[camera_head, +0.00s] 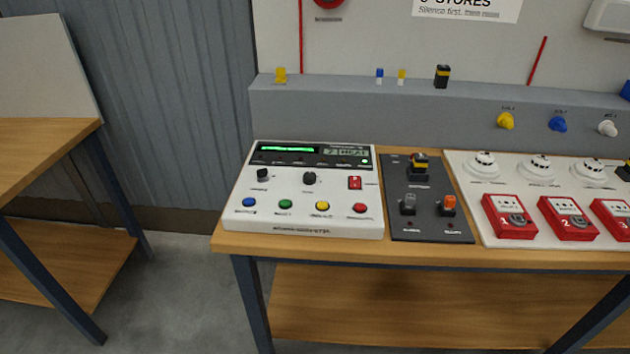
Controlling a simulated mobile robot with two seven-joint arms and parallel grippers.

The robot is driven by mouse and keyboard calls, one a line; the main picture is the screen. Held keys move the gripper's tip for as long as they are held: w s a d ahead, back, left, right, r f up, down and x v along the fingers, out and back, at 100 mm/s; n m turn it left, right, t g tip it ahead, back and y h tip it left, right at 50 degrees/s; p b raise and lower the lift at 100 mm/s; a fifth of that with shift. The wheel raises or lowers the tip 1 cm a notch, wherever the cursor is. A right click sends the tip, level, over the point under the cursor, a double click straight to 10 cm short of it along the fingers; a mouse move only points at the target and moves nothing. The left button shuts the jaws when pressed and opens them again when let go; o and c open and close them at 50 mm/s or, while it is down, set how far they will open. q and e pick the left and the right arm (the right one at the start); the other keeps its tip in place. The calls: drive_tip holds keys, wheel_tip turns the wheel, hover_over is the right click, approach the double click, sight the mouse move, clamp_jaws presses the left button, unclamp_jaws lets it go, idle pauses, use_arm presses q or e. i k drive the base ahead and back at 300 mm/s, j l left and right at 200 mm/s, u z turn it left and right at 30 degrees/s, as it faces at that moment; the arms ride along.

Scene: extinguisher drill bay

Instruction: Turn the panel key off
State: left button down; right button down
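A white control panel (300,220) sits on the wooden workbench, with a green-lit display (288,149) along its top. It carries two black knobs (309,178) and a red switch (355,183). Blue, green, yellow and red buttons (285,204) run along its front. A dark plate (428,232) to its right carries a black and yellow switch or key (419,167), a grey switch (408,204) and an orange switch (449,205). The labels are too small to read, so I cannot tell which part is the panel key or its position. Neither gripper is in view.
A white board (465,212) with red call points (510,216) and white detectors (482,164) lies to the right on the bench (300,246). A grey ledge (350,112) with small coloured parts runs behind. Another wooden table (40,150) stands left, across a floor gap.

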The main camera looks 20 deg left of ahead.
sight(262, 175)
drive_tip(key=i+l, duration=0.15)
drive_tip(key=l, duration=0.2)
drive_tip(key=i+l, duration=0.15)
drive_tip(key=l, duration=0.2)
drive_tip(key=i+l, duration=0.2)
drive_tip(key=l, duration=0.15)
drive_tip(key=i+l+u, duration=0.1)
drive_tip(key=l+u, duration=0.15)
drive_tip(key=i+l+u, duration=0.1)
drive_tip(key=l+u, duration=0.15)
drive_tip(key=l, duration=0.2)
drive_tip(key=u, duration=1.5)
